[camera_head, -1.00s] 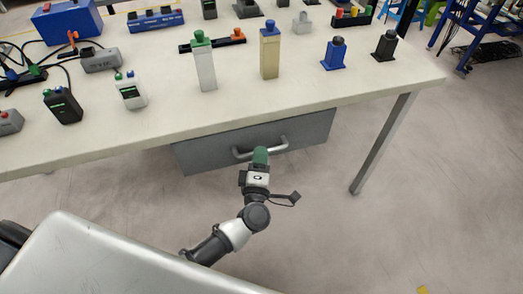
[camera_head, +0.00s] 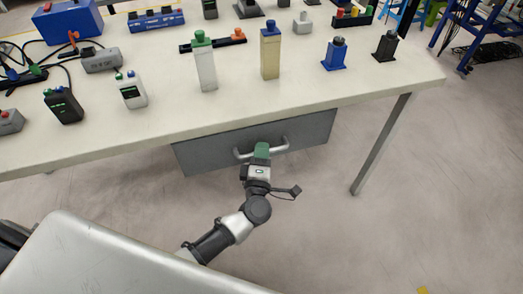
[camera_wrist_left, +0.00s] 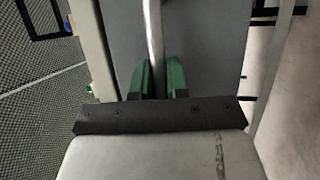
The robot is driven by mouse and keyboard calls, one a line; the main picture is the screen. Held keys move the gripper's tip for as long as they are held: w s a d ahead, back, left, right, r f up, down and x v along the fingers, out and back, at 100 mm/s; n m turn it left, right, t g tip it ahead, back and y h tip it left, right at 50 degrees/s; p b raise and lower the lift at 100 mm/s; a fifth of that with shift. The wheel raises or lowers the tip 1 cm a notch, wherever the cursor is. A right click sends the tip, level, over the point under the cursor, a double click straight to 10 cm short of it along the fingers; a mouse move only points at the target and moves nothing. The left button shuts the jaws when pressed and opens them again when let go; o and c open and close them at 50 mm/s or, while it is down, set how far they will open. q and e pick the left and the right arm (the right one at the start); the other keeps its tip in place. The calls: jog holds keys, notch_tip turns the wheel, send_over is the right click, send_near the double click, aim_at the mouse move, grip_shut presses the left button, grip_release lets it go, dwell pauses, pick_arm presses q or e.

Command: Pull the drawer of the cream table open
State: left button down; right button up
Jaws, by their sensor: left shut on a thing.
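The cream table (camera_head: 300,88) stands across the head view. Its grey drawer (camera_head: 310,130) hangs under the front edge, with a light metal bar handle (camera_head: 280,149) on its front. My left gripper (camera_head: 262,150) is at the middle of the handle. In the left wrist view the green fingers of my left gripper (camera_wrist_left: 159,78) stand on both sides of the handle bar (camera_wrist_left: 154,35), shut on it. The drawer front (camera_wrist_left: 215,50) fills the area behind the fingers. The drawer looks shut or nearly so; I cannot tell exactly. My right gripper is not in view.
On the tabletop stand several small boxes and posts, among them a white post with a green top (camera_head: 206,70) and a beige post with a blue top (camera_head: 270,55). A table leg (camera_head: 382,145) is right of the drawer. The floor before the drawer is open.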

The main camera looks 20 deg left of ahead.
pick_arm(q)
jog(key=s+d, duration=0.7)
jog(key=s, duration=0.4)
jog(key=s+d+p, duration=0.1)
jog(key=s+d, duration=0.6)
jog(key=s, duration=0.4)
jog(key=shift+d, duration=0.4)
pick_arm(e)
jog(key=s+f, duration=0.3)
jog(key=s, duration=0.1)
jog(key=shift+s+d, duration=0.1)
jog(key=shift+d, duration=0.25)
pick_arm(q)
jog(key=c, duration=1.4)
grip_release()
jog(key=shift+w, duration=0.1)
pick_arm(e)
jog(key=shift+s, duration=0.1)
